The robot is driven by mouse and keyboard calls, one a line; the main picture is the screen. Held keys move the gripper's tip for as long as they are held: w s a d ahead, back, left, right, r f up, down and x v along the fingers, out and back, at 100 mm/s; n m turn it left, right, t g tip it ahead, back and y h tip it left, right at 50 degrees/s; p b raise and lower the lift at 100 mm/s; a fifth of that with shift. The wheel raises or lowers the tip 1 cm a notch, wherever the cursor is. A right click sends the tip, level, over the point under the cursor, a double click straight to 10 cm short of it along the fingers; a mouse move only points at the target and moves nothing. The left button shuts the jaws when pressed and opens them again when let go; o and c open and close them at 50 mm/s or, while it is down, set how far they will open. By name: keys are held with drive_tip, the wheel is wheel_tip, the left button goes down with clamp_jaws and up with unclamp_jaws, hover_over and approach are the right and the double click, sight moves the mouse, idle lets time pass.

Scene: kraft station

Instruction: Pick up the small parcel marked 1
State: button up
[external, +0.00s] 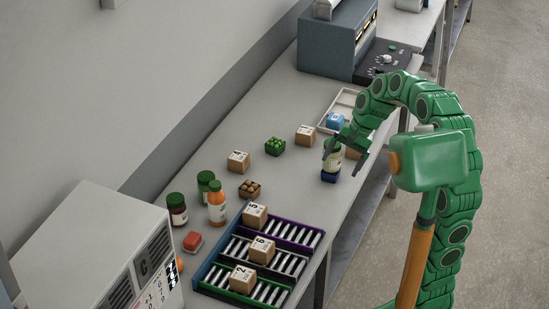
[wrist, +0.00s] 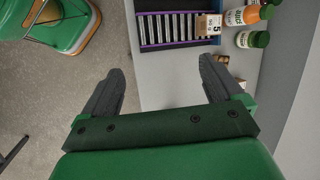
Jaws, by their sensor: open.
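Several small tan parcels stand on the grey bench. One parcel (external: 305,136) at the back and another parcel (external: 238,161) further left carry dark marks too small to read surely, so I cannot tell which is 1. Parcels marked 5 (external: 255,215), 6 (external: 261,249) and 2 (external: 242,279) sit on the roller racks. Another tan box (external: 352,152) is partly hidden behind my gripper. My gripper (external: 340,147) is above the bench's right edge, right of the back parcel. In the wrist view its fingers (wrist: 162,70) are apart with nothing between them.
A jar (external: 332,160) on a blue base is close to my gripper. Behind are a white tray (external: 346,100) and a blue box (external: 335,121). Bottles (external: 216,203), a green item (external: 275,146) and a brown item (external: 249,189) stand left. The bench middle has free room.

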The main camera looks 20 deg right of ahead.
drive_tip(key=w+d+m+t+y, duration=0.25)
drive_tip(key=w+m, duration=0.35)
drive_tip(key=w, duration=1.1)
drive_tip(key=w+d+m+t+y, duration=0.25)
drive_tip(key=w+m, duration=0.35)
drive_tip(key=w, duration=1)
drive_tip(key=w+d+f+m+t, duration=0.25)
drive_tip(key=w+d+m, duration=0.2)
drive_tip(key=w, duration=0.25)
drive_tip(key=w+d+f+m+t, duration=0.2)
drive_tip(key=w+d+f+m, duration=0.1)
drive_tip(key=w+d, duration=0.3)
approach(301, 132)
drive_tip(key=w, duration=0.1)
drive_tip(key=w+f, duration=0.1)
drive_tip(key=w, duration=0.1)
drive_tip(key=shift+w+a+f+g, duration=0.2)
drive_tip(key=shift+a+f+g, duration=0.05)
drive_tip(key=shift+a+f, duration=0.1)
drive_tip(key=shift+x, duration=1.3)
drive_tip(key=shift+f+x, duration=0.25)
drive_tip(key=shift+x, duration=1.55)
drive_tip(key=shift+w+a+f, duration=0.1)
drive_tip(key=shift+w+a, duration=0.3)
drive_tip(key=shift+w, duration=0.1)
drive_tip(key=c, duration=1)
